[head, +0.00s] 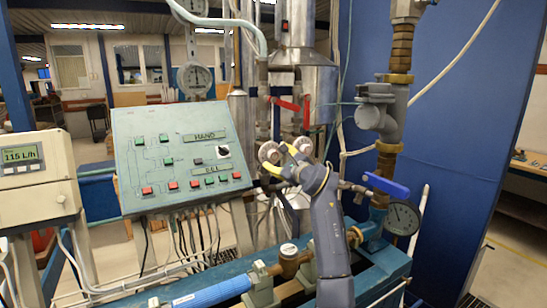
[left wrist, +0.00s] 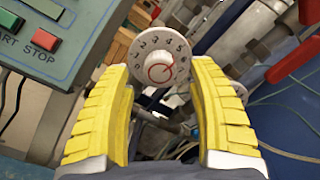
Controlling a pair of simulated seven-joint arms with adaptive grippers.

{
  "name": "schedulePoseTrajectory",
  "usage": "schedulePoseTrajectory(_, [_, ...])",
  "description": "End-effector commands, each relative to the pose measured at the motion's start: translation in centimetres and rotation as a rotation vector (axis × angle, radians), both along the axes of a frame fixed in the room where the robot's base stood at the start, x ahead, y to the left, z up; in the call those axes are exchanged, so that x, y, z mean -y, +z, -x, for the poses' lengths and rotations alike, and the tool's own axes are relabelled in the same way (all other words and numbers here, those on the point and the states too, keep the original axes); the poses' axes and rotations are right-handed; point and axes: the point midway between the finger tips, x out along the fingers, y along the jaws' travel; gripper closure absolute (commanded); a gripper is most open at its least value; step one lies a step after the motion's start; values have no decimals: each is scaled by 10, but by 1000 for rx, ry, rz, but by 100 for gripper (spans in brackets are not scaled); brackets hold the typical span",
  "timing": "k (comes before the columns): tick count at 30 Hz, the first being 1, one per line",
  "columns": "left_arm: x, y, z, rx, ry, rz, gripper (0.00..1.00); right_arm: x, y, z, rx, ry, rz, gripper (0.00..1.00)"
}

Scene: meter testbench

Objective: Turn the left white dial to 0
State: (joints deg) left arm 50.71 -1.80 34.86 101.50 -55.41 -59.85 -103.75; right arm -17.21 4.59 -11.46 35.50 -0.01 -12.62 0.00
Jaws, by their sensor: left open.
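The left white dial (head: 268,152) is a round white disc right of the green control panel. A second white dial (head: 303,145) is to its right. My left gripper (head: 281,157) has yellow fingers and is at the left dial, partly covering it. In the left wrist view, a white dial (left wrist: 159,58) with black numbers and a red-marked knob lies between and just beyond my open, empty fingers (left wrist: 161,82). The fingers appear apart from the knob. The exact dial reading is unclear. My right gripper is out of view.
The green control panel (head: 185,150) with red and green buttons stands close left. Red handles (head: 290,104) are just above the dials. A blue-handled valve (head: 386,185) and pressure gauge (head: 403,218) are to the right. Pipes and cables crowd the area below.

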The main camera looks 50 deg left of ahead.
Motion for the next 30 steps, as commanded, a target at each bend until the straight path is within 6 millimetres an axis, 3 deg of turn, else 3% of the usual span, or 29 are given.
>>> schedulePoseTrajectory(9, [-27,0,-5,0,0,0,41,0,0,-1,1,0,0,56])
schedulePoseTrajectory(22, [-30,0,-6,0,-1,1,39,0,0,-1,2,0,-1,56])
schedulePoseTrajectory(30, [-30,0,-6,0,-1,1,70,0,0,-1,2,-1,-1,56])
